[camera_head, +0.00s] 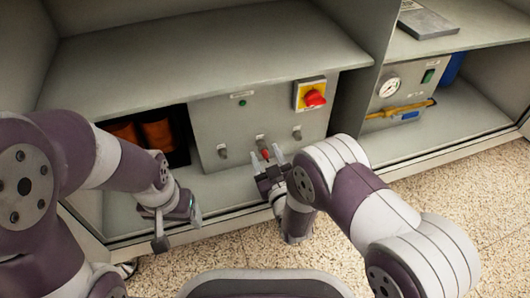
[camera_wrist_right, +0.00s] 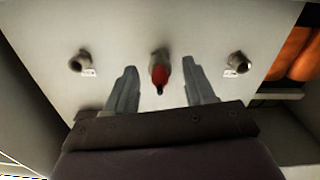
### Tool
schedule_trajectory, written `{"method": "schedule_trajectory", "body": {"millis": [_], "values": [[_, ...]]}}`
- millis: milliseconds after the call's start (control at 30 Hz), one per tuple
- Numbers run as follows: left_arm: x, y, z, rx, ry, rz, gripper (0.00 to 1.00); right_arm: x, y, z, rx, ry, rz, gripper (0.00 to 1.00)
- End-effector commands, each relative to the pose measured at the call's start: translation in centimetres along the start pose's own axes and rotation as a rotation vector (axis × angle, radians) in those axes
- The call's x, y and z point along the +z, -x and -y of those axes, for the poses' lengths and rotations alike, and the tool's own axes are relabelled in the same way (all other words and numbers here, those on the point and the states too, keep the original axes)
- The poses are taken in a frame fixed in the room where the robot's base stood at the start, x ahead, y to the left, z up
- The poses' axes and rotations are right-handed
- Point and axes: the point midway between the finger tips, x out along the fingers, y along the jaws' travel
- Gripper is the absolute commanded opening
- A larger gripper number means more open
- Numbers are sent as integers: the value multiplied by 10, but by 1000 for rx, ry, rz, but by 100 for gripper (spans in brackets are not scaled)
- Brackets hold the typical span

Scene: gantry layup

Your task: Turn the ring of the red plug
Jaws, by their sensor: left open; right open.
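The red plug (camera_wrist_right: 158,76) sits in the middle socket of the grey panel, with a grey collar behind its red part. In the head view the red plug (camera_head: 265,154) shows just beyond my right gripper's fingertips. My right gripper (camera_head: 265,164) is open, and in the right wrist view its two fingers (camera_wrist_right: 157,84) stand on either side of the plug, apart from it. My left gripper (camera_head: 172,222) is off to the left, low in front of the cabinet, apart from the panel. Its fingertips are hard to make out.
Two grey sockets (camera_wrist_right: 79,63) (camera_wrist_right: 239,63) flank the plug. The panel (camera_head: 215,115) carries a red knob on a yellow plate (camera_head: 314,97) and a green button. Orange cylinders (camera_head: 157,134) stand in the left recess. A gauge box (camera_head: 391,88) is at right. A shelf (camera_head: 210,50) overhangs the panel.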

Motion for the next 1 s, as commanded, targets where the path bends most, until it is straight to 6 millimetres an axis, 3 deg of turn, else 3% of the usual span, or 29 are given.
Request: {"method": "schedule_trajectory", "body": {"millis": [100,267,667,1000], "values": [[0,0,0,0,0,0,77,0,0,0,0,0,0,51],[0,0,0,0,0,0,77,0,0,0,0,0,1,0],[-1,7,0,0,0,0,77,-1,0,0,0,59,2,0],[-4,30,0,0,0,0,77,-3,1,-1,-1,318,4,0]]}}
